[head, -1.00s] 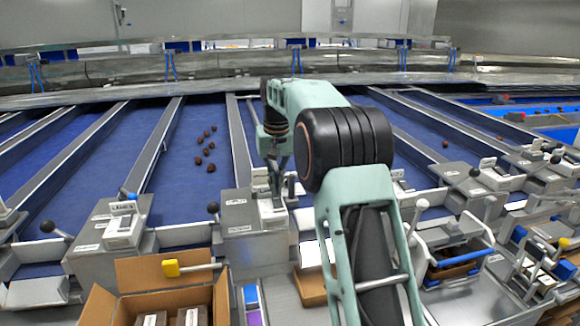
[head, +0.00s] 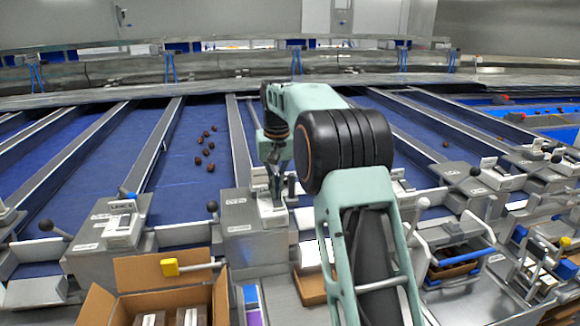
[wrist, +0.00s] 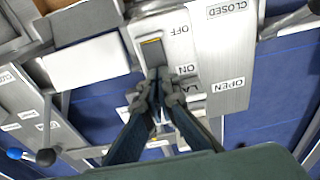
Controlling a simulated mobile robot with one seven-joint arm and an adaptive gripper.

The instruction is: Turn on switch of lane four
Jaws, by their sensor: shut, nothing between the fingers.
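A white switch box (head: 272,214) stands on the grey lane housing just below my gripper (head: 275,180) in the head view. In the wrist view the switch plate (wrist: 178,50) carries the words OFF and ON, seen upside down. Its dark rocker (wrist: 154,53) has a yellow strip at the OFF end. My gripper (wrist: 158,80) is shut and empty, with its fingertips over the ON end of the rocker. I cannot tell whether they touch it. The lane label is mostly hidden behind the fingers; only "LA" shows.
A grey plate marked CLOSED and OPEN (wrist: 227,50) lies beside the switch. A black-knobbed lever (head: 212,207) stands left of the housing. Dates (head: 205,147) lie on the blue belt behind.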

